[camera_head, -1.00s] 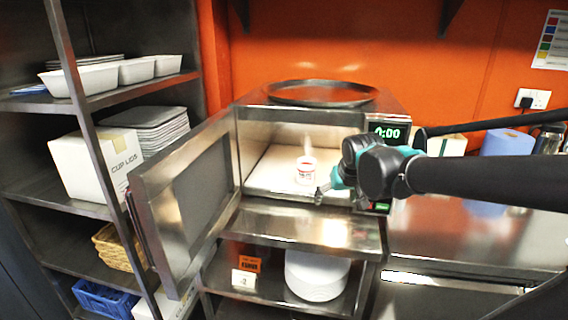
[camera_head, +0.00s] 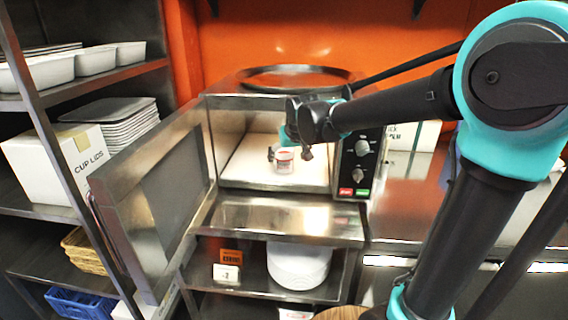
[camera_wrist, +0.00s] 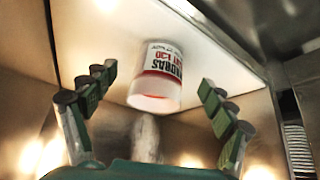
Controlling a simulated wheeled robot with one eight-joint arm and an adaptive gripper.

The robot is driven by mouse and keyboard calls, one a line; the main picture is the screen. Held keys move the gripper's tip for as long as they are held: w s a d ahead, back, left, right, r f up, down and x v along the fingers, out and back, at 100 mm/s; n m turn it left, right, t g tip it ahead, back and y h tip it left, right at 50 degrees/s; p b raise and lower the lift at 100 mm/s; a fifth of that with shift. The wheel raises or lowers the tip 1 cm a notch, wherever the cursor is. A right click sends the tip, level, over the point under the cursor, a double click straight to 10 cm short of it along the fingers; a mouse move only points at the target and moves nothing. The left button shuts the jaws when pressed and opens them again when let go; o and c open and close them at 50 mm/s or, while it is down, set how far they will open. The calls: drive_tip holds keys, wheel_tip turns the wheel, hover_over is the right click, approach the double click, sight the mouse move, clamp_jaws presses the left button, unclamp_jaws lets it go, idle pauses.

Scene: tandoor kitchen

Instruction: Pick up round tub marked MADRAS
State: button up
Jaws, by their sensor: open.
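The round tub marked MADRAS (camera_wrist: 157,75) is white with a red band and dark lettering. It stands on the pale floor inside the open microwave (camera_head: 262,200), and it also shows small in the head view (camera_head: 284,161). My gripper (camera_wrist: 153,100) is open, with one finger at the left and one at the right of the wrist view. The tub lies between and ahead of the fingertips, with clear gaps on both sides. In the head view my gripper (camera_head: 289,154) is at the microwave's mouth, in front of the tub and partly covering it.
The microwave door (camera_head: 160,205) hangs open to the left. Its control panel (camera_head: 359,165) is at the right of the opening. A round metal tray (camera_head: 296,88) lies on top. Shelves with a cup lids box (camera_head: 62,165) stand at the left.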

sight(284, 161)
drive_tip(key=shift+w+a+f, duration=0.1)
drive_tip(key=shift+w+a, duration=0.2)
drive_tip(key=shift+w, duration=0.45)
drive_tip(key=shift+x, duration=2.4)
drive_tip(key=shift+c, duration=0.4)
drive_tip(key=c, duration=1.6)
drive_tip(key=shift+o, duration=0.2)
